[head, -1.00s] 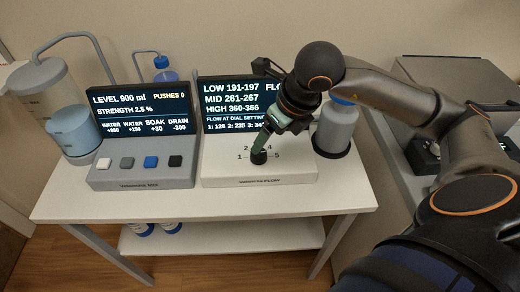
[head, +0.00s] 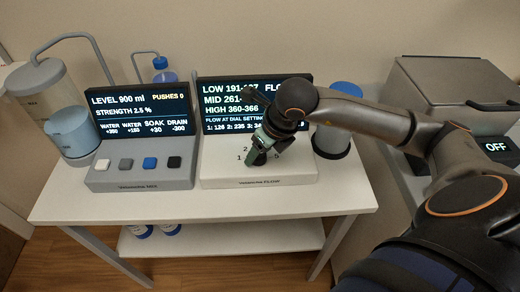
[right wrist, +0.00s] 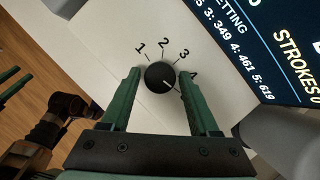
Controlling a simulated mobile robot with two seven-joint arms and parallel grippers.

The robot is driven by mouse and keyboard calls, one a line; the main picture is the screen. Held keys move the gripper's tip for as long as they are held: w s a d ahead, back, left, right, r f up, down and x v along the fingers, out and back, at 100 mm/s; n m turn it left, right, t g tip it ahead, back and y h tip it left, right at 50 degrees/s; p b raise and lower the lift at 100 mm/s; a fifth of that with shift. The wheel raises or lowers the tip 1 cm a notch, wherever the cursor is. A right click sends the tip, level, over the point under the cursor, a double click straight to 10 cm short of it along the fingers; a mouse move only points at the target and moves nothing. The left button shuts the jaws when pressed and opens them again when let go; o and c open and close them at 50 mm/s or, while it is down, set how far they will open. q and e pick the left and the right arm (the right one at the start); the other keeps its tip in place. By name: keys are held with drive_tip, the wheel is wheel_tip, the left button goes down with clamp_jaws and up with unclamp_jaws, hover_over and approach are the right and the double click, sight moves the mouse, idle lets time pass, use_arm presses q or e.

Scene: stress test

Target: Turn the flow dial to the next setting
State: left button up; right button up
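The flow dial is a round black knob (right wrist: 161,76) on the white top of the flow unit (head: 215,168). Printed numbers 1 to 4 show around it in the right wrist view. A pale mark on the knob points to the lower right, roughly on the 4 side; its exact setting is hard to tell. My right gripper (right wrist: 160,73) has its two green fingers on either side of the knob, with narrow gaps; in the head view the gripper (head: 257,156) covers the knob. My left gripper (right wrist: 9,82) shows only in the right wrist view, at the left edge, fingers apart and empty.
The flow screen (head: 222,103) stands behind the dial, partly covered by my arm. Left are a button panel (head: 140,178), a screen (head: 138,108) and a tank (head: 40,92). A blue-capped bottle (head: 333,138) stands right of the dial, near a grey machine (head: 440,85) reading OFF.

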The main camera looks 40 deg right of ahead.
clamp_jaws()
use_arm(q)
drive_tip(key=shift+w, duration=0.1)
drive_tip(key=shift+f, duration=0.15)
use_arm(e)
drive_tip(key=shift+w+d+f+n+y+b, duration=0.1)
drive_tip(key=shift+n+y+b, duration=0.2)
drive_tip(key=shift+n+b, duration=0.45)
drive_tip(key=shift+n+g+y+b, duration=0.3)
drive_tip(key=shift+n+y+b, duration=0.1)
drive_tip(key=shift+n+b, duration=0.6)
drive_tip(key=shift+n+y+b, duration=0.3)
drive_tip(key=shift+n+b, duration=0.1)
drive_tip(key=shift+n, duration=0.65)
drive_tip(key=shift+d+n+g+y, duration=0.1)
drive_tip(key=shift+n+g+y, duration=0.25)
drive_tip(key=shift+n, duration=0.45)
use_arm(q)
drive_tip(key=shift+w+d+f+b, duration=0.1)
drive_tip(key=shift+d+f, duration=0.15)
drive_tip(key=shift+f, duration=0.25)
drive_tip(key=shift+d+f+b, duration=0.15)
drive_tip(key=shift+d+f, duration=0.1)
drive_tip(key=shift+f, duration=0.2)
drive_tip(key=shift+w+d+f+b, duration=0.1)
drive_tip(key=shift+d+f, duration=0.15)
drive_tip(key=shift+f, duration=0.25)
use_arm(e)
drive_tip(key=shift+n+g, duration=0.25)
drive_tip(key=shift+n, duration=0.15)
